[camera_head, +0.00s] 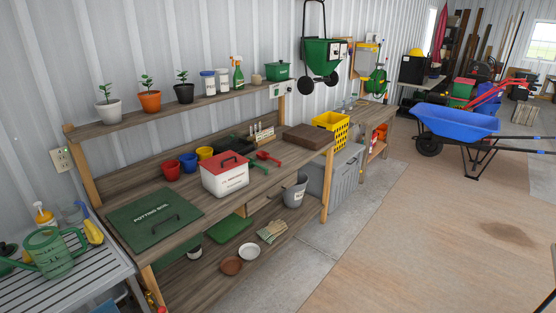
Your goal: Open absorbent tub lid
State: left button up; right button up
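A white tub with a red lid, which looks like the absorbent tub (226,184), stands on the wooden potting bench's worktop, near its middle. Its label is too small to read. The red lid (212,168) has a dark handle on top and sits closed on the tub. Neither of my grippers can be made out in the head view; nothing is seen touching the tub.
A shelf (133,121) with plants runs above. Open floor (400,240) lies right.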

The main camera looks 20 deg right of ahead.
aim_at(218, 164)
jog(key=z, duration=0.15)
jog(key=i+l, duration=0.1)
jog(key=i, duration=0.4)
jog(key=i+l, duration=0.1)
jog(key=i, duration=0.35)
jog(key=i+l+u, duration=0.1)
jog(key=i, duration=0.4)
